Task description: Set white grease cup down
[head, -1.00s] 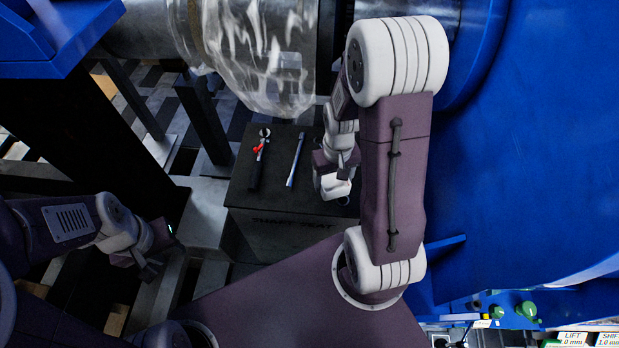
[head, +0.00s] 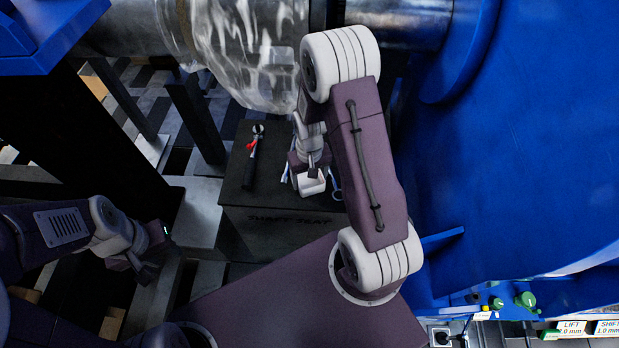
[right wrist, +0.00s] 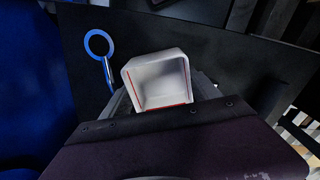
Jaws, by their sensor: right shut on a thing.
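The white grease cup (head: 312,184) is a small square white cup. In the head view it is over the right part of the dark box top (head: 233,180), low over or on it; I cannot tell if it touches. My right gripper (head: 311,173) is shut on the cup. In the right wrist view the cup (right wrist: 157,72) sits between the fingers, its hollow square opening facing the camera. My left gripper (head: 147,267) hangs empty at lower left, away from the box; its jaw opening is unclear.
A tool with a red part (head: 252,155) lies left on the box. Another tool is partly hidden left of the cup. A blue housing (head: 530,150) stands at right.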

